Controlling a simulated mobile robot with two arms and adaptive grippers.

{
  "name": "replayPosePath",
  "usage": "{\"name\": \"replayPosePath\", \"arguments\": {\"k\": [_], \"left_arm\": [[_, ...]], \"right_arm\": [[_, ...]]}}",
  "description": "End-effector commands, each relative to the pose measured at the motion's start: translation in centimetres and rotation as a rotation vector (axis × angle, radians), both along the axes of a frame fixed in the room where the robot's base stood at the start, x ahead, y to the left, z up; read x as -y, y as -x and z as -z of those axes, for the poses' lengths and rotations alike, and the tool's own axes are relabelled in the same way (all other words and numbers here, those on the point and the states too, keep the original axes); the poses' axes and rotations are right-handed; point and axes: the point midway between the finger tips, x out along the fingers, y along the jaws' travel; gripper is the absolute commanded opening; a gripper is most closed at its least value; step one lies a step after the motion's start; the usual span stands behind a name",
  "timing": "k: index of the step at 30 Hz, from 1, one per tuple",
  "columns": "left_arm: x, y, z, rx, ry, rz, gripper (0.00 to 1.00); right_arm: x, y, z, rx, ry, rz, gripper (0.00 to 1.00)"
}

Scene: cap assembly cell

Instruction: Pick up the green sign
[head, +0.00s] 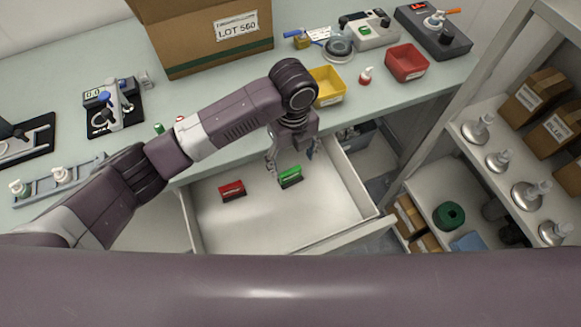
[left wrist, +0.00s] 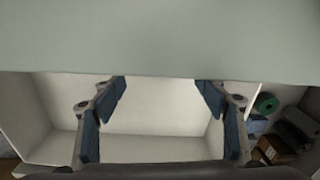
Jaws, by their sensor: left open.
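The green sign (head: 291,178) is a small upright piece with a dark base, standing in the open white drawer (head: 265,227). A similar red sign (head: 232,191) stands to its left in the drawer. My left gripper (head: 291,162) hangs over the drawer close to the green sign, with its fingers apart and nothing between them. In the left wrist view its blue-padded fingers (left wrist: 163,115) are spread wide over the bare drawer floor, and neither sign shows there. I cannot tell the exact height of the fingers above the green sign. My right gripper is not in view.
The table (head: 215,95) overhangs the drawer's back. On it are a cardboard box (head: 200,45), a yellow bin (head: 328,87) and a red bin (head: 405,62). A shelf with metal pieces and boxes stands at right. The drawer's front floor is clear.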

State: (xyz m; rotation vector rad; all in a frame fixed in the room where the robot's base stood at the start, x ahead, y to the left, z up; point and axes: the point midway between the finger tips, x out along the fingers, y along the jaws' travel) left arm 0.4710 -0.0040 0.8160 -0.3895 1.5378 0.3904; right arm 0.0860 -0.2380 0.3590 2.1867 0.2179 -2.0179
Motion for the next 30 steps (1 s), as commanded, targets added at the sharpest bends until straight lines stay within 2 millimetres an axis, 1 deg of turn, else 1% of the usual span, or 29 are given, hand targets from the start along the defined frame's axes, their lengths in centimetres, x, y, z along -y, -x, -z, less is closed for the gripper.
{"name": "replayPosePath", "arguments": {"k": [2, 8, 12, 15, 18, 23, 26, 30], "left_arm": [[0.0, 0.1, 0.9, -0.004, -0.001, 0.001, 0.67], [-0.1, 0.3, 3.2, -0.005, -0.002, -0.001, 0.67], [-0.2, 0.4, 5.5, -0.003, -0.002, -0.001, 0.67], [-0.2, 0.4, 6.5, -0.001, -0.002, 0.0, 0.67], [-0.2, 0.3, 6.9, 0.0, -0.001, 0.001, 0.67], [-0.2, 0.3, 6.9, 0.0, -0.001, 0.001, 0.67], [-0.2, 0.3, 6.9, 0.0, -0.001, 0.001, 0.58], [-0.2, 0.3, 6.9, 0.001, 0.0, 0.001, 0.42]], "right_arm": [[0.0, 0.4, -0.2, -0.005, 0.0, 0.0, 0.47], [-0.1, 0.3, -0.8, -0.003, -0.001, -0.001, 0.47], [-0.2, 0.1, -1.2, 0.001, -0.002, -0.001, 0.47], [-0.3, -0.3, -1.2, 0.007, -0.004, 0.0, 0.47], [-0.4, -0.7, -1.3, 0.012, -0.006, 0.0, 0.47], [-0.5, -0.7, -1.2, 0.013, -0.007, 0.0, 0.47], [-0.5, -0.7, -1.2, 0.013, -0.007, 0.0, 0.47], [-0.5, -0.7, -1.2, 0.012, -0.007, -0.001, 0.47]]}}
